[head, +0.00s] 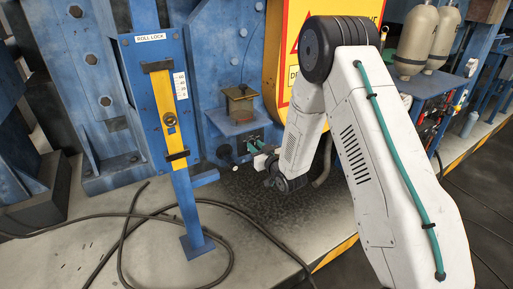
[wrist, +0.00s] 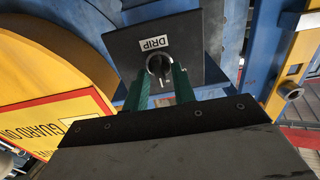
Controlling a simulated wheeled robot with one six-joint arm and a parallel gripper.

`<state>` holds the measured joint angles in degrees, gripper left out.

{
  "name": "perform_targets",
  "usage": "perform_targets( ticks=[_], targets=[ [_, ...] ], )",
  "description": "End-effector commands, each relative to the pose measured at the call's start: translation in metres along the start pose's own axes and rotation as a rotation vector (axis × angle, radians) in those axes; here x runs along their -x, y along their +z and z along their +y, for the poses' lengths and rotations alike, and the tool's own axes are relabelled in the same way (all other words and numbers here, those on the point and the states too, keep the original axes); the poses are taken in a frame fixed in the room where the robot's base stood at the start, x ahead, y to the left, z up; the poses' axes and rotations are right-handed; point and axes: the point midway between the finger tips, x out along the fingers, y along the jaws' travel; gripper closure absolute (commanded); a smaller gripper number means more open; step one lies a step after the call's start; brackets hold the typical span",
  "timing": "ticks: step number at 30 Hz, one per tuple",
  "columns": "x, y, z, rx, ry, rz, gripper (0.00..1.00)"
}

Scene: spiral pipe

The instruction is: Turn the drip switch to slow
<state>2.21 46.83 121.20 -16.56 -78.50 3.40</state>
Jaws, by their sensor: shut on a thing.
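The drip switch (wrist: 159,63) is a small dark round knob on a dark panel (wrist: 196,55), right under a white label reading DRIP (wrist: 154,44). My gripper (wrist: 160,80) has its two green fingers on either side of the knob and is shut on it. A thin light mark shows at the knob's lower part. No slow or fast marking is readable, so I cannot tell the setting. In the head view my gripper (head: 251,147) reaches in from the right to the dark panel under a brass-coloured box (head: 240,103), and the switch is hidden.
A blue post with a yellow lever (head: 168,115) labelled ROLL LOCK stands left of my gripper. A yellow guard with a warning sign (head: 290,70) is behind my arm. Black cables (head: 130,216) lie on the floor. Two beige bottles (head: 416,40) stand at the right.

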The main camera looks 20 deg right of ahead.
Motion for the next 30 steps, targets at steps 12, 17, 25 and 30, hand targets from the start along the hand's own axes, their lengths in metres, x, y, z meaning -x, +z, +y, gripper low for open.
perform_targets(
  ticks=[12,17,25,30],
  targets=[
    [0.0,0.0,0.0,0.0,0.001,0.0,0.68],
    [0.0,0.0,0.0,0.0,0.001,0.0,0.68],
    [0.025,0.0,0.001,0.0,0.002,-0.001,0.68],
    [0.055,0.0,0.001,-0.002,0.002,-0.002,0.68]
  ],
)
